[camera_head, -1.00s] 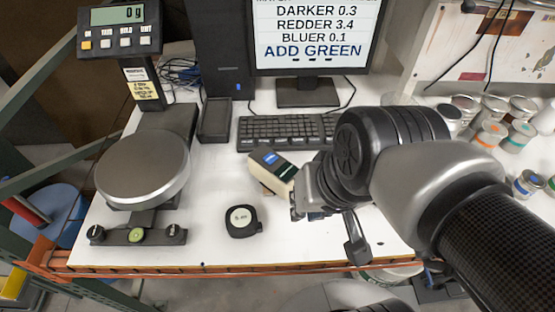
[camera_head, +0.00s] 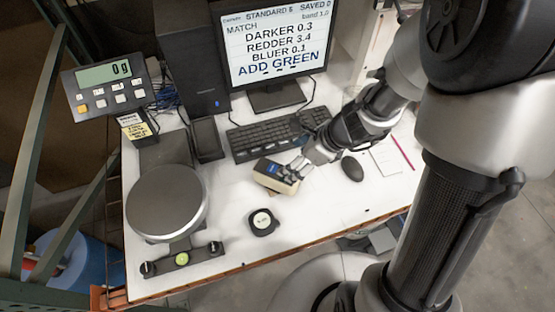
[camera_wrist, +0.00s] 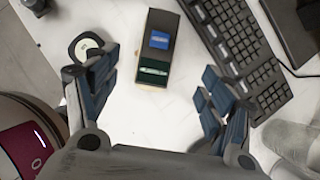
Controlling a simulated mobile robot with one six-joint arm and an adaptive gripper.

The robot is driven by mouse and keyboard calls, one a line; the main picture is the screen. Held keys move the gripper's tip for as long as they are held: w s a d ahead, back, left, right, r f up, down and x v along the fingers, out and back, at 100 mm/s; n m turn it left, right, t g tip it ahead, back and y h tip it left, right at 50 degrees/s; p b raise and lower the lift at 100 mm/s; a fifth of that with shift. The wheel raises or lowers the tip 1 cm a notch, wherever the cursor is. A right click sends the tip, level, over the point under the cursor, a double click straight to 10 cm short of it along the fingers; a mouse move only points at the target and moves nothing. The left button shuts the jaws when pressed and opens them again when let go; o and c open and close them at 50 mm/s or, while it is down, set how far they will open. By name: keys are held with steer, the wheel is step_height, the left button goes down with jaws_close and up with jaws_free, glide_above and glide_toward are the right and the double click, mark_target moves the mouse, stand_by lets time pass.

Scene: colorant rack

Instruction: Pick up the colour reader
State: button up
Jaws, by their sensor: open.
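The colour reader (camera_head: 275,175) is a small block with a dark top, a blue screen and pale sides. It lies on the white table in front of the keyboard. In the wrist view the reader (camera_wrist: 158,48) shows its blue screen and a green label, ahead of and between my two spread fingers. My gripper (camera_head: 303,168) is open and empty, just right of the reader in the head view. In the wrist view my gripper (camera_wrist: 156,78) has fingertips on either side of the reader's near end, with space at both sides.
A black keyboard (camera_head: 268,137) lies behind the reader, and a round black puck-like object (camera_head: 262,222) lies in front. A dark mouse (camera_head: 352,168) is to the right. A scale (camera_head: 168,200) stands at left, a monitor (camera_head: 275,45) behind.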

mark_target(270, 173)
steer(key=b+x, duration=0.4)
steer(key=x, duration=0.6)
steer(key=shift+a, duration=0.1)
steer(key=b+x, duration=0.2)
steer(key=x, duration=0.3)
steer(key=shift+s+a, duration=0.1)
steer(key=c, duration=1.6)
steer(key=shift+r, duration=0.1)
jaws_close()
